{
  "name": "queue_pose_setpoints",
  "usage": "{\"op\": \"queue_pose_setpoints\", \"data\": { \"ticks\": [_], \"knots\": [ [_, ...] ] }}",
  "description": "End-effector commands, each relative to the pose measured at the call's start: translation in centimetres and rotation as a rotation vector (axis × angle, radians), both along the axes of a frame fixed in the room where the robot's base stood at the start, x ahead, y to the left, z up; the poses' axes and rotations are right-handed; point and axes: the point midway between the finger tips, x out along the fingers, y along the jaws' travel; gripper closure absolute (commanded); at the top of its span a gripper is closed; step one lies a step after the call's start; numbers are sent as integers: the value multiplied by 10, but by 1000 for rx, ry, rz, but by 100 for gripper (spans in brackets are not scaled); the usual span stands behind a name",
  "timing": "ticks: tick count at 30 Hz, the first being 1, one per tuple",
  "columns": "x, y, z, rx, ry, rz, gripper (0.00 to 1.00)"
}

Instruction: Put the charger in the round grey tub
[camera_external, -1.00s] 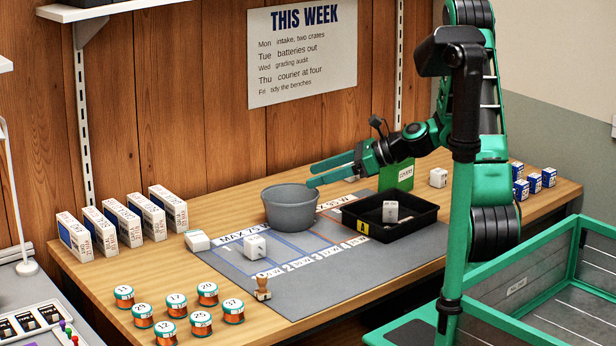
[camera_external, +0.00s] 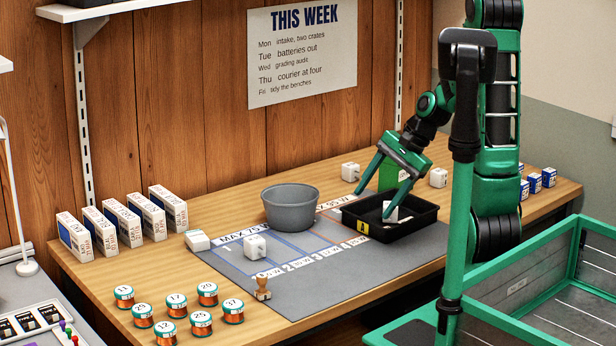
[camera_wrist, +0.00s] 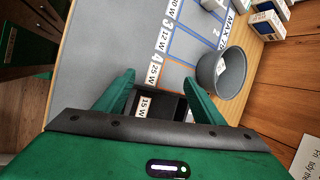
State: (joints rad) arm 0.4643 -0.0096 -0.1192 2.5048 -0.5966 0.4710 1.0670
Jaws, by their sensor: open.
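The round grey tub (camera_external: 290,208) stands on the table at the back edge of the grey mat; in the wrist view the tub (camera_wrist: 221,75) has a small white object inside. A white charger (camera_external: 391,212) is in the black tray (camera_external: 420,226), partly hidden by a finger. In the wrist view a white face (camera_wrist: 146,108) reading about "15 W" shows between the fingers. My gripper (camera_external: 375,197) is open and points down at the tray, one finger by its left edge, the other over it. Whether it touches the charger cannot be told.
Other white chargers stand on the mat (camera_external: 255,247), behind the tray (camera_external: 350,171) and at the right (camera_external: 438,177).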

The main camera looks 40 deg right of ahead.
Motion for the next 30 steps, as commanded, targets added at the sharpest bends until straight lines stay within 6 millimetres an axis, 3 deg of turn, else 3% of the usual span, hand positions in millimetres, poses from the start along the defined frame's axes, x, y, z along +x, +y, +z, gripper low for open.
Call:
{"op": "queue_pose_setpoints", "data": {
  "ticks": [6,12,15,21,30],
  "knots": [
    [-81,-42,21,-329,53,349,37],
    [-155,-69,45,-469,132,602,37],
    [-183,-75,52,-488,159,684,37],
    [-206,-79,58,-495,179,756,37],
    [-207,-79,58,-494,182,758,37]
  ]
}}
